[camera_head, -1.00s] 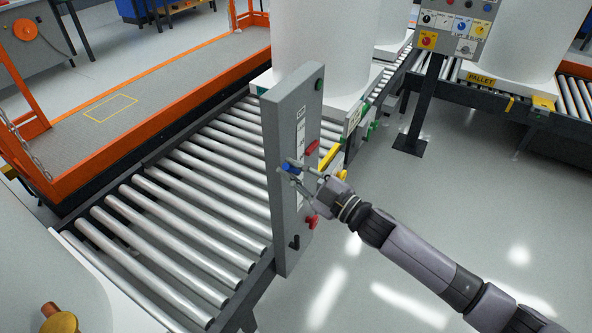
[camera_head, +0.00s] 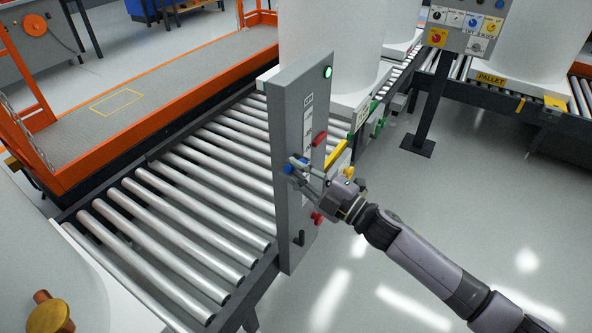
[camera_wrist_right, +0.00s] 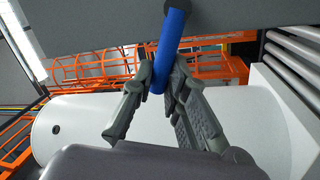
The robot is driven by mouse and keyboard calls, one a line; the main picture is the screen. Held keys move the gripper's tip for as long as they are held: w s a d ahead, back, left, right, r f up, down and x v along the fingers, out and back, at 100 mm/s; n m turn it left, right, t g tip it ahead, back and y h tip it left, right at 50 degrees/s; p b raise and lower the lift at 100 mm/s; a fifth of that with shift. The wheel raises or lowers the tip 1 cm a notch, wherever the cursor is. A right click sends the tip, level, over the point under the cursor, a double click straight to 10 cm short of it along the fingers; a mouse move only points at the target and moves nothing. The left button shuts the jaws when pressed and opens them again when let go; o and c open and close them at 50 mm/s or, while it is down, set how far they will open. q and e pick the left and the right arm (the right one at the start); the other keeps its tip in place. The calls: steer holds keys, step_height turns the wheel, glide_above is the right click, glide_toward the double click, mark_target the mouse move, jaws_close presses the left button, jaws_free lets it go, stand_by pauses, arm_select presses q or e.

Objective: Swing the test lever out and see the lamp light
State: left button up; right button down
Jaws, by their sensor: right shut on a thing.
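A tall grey control panel (camera_head: 291,215) stands at the side of the roller conveyor. The lamp (camera_head: 327,72) at its top corner glows bright, whitish green. The blue test lever (camera_head: 289,169) sticks out from the middle of the panel; its handle (camera_wrist_right: 172,45) is large in the right wrist view. My right gripper (camera_head: 301,170) is shut on this handle, with a finger on each side of it in the wrist view (camera_wrist_right: 164,82). The gripper hides part of the lever and the panel behind it. My left gripper is not in view.
Red knobs (camera_head: 320,139) and a black handle (camera_head: 299,238) also sit on the panel. A yellow bar (camera_head: 337,154) is close behind my right gripper. White tanks (camera_head: 340,50) stand on the rollers (camera_head: 190,195). The floor (camera_head: 470,200) on the right is clear.

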steer(key=c, duration=1.6)
jaws_free()
steer(key=v, duration=1.2)
steer(key=shift+w+f, duration=0.1)
